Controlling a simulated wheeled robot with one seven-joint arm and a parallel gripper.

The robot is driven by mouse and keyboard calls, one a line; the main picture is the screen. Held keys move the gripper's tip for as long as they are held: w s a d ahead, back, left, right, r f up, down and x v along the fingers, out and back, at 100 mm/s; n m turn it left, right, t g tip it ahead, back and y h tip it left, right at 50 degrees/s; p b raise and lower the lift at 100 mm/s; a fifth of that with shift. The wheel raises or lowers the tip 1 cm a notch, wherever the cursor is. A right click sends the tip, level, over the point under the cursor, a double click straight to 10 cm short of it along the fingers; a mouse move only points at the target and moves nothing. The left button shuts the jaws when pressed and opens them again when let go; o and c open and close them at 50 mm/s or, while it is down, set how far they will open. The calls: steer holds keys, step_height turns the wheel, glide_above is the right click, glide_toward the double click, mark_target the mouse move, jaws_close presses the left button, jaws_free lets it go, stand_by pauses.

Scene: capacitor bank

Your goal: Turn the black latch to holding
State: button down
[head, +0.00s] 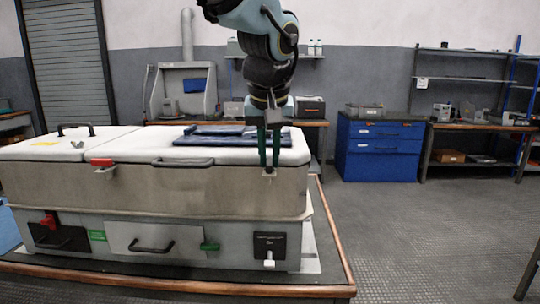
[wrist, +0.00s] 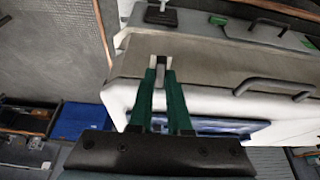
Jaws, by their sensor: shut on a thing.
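My gripper (head: 269,168) reaches down from above at the front right edge of the white-topped case (head: 60,185).
A red latch (head: 102,162) sits further left on the rim, beside a black handle (head: 183,163). Below are a green tab (head: 209,247) and a black plate (head: 269,240) with a white knob (head: 269,259). Floor at right is clear.

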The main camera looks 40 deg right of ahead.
steer(key=shift+m, duration=0.4)
steer(key=c, duration=1.1)
jaws_free()
steer(key=shift+c, duration=0.2)
steer(key=v, duration=1.1)
steer(key=shift+w+a+f, duration=0.1)
